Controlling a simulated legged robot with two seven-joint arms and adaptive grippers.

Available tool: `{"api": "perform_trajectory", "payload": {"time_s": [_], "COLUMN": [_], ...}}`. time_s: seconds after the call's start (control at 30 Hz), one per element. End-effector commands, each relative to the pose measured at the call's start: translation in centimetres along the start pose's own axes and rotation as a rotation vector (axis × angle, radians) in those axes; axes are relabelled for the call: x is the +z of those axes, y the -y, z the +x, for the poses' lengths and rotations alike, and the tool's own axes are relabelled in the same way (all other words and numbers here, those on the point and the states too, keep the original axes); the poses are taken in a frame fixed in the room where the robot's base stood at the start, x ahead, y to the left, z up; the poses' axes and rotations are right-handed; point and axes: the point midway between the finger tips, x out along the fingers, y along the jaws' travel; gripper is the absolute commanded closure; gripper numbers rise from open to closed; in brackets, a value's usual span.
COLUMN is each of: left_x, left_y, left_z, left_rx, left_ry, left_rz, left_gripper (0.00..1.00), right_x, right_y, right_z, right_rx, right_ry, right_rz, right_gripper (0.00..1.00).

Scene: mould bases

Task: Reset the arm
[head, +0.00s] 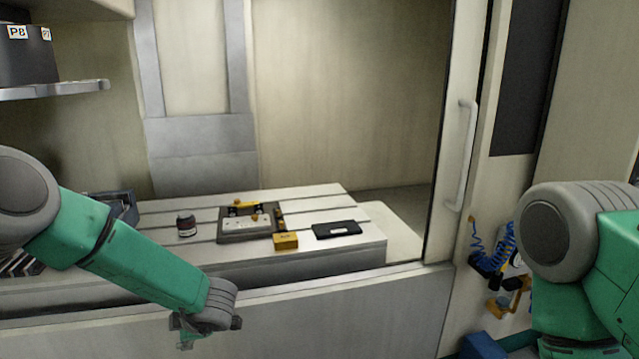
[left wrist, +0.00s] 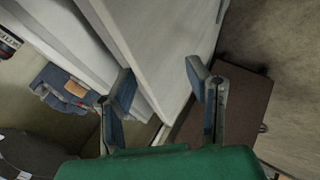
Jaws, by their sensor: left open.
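My left arm comes in from the left in the head view, and its gripper (head: 190,337) hangs low in front of the machine's front panel. The left wrist view shows the left gripper (left wrist: 160,85) with its two fingers apart and nothing between them. My right arm shows only in part at the right edge of the head view; its gripper is out of the picture. On the slotted table (head: 330,195) sits a mould base (head: 245,225) with a light plate and yellow parts. A yellow block (head: 286,241) and a black flat case (head: 337,230) lie beside it.
A dark round container (head: 186,226) stands on the table left of the mould base. The machine's front panel (head: 330,318) rises between my left gripper and the table. A door handle (head: 466,155) and a blue coiled hose (head: 492,245) are at right. A shelf (head: 50,90) is upper left.

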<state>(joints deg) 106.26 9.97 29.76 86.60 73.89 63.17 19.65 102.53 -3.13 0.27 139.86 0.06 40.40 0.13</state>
Motion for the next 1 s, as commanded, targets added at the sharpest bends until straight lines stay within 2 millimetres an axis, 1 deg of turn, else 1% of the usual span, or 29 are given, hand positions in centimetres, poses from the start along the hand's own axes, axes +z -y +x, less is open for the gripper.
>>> {"api": "perform_trajectory", "payload": {"time_s": [0.03,0.07,0.1,0.13,0.17,0.2,0.23,0.27,0.3,0.37,0.4,0.47,0.5,0.6,0.7,0.8,1.0], "left_x": [0.6,0.8,1.0,0.9,0.8,0.4,-0.1,-0.6,-1.5,-3.2,-4.5,-6.4,-7.7,-10.5,-12.2,-13.0,-13.1], "left_y": [4.3,6.4,9.3,11.6,13.8,16.8,19.0,21.3,24.2,28.3,30.8,34.0,35.9,39.3,41.2,41.9,41.9], "left_z": [1.4,1.8,2.3,2.5,2.6,2.6,2.6,2.5,2.2,1.6,1.0,0.1,-0.6,-2.2,-3.3,-3.9,-4.0], "left_rx": [0.05,0.081,0.113,0.131,0.146,0.157,0.161,0.162,0.158,0.145,0.132,0.111,0.095,0.059,0.037,0.027,0.027], "left_ry": [0.043,0.076,0.122,0.16,0.197,0.249,0.289,0.33,0.385,0.47,0.527,0.609,0.66,0.766,0.835,0.867,0.871], "left_rz": [0.216,0.342,0.507,0.629,0.744,0.891,0.992,1.092,1.217,1.389,1.492,1.625,1.7,1.839,1.917,1.949,1.952], "left_gripper": [0.55,0.55,0.55,0.55,0.55,0.55,0.55,0.55,0.55,0.55,0.55,0.55,0.55,0.55,0.55,0.55,0.55], "right_x": [0.1,0.1,0.1,0.1,0.2,0.2,0.2,0.2,0.2,0.3,0.3,0.3,0.3,0.3,0.3,0.3,0.3], "right_y": [0.0,0.0,0.0,0.0,0.0,0.0,0.0,0.0,0.0,0.0,0.0,0.1,0.1,0.1,0.1,0.1,0.1], "right_z": [1.3,1.8,2.3,2.7,3.0,3.5,3.8,4.0,4.4,5.0,5.3,5.7,6.0,6.4,6.6,6.7,6.6], "right_rx": [0.0,0.0,0.0,0.0,0.0,0.0,0.0,0.0,0.0,0.0,0.0,0.0,0.0,0.0,0.0,0.0,0.0], "right_ry": [0.0,0.0,0.0,0.0,0.0,0.0,0.0,0.0,0.0,0.0,0.0,0.0,0.0,0.0,0.0,0.0,0.0], "right_rz": [0.0,0.0,0.0,0.0,0.0,0.0,0.0,0.0,0.0,0.0,0.0,0.0,0.0,0.0,0.0,0.0,0.0], "right_gripper": [0.6,0.6,0.6,0.6,0.6,0.6,0.6,0.6,0.6,0.6,0.6,0.6,0.6,0.6,0.6,0.6,0.6]}}
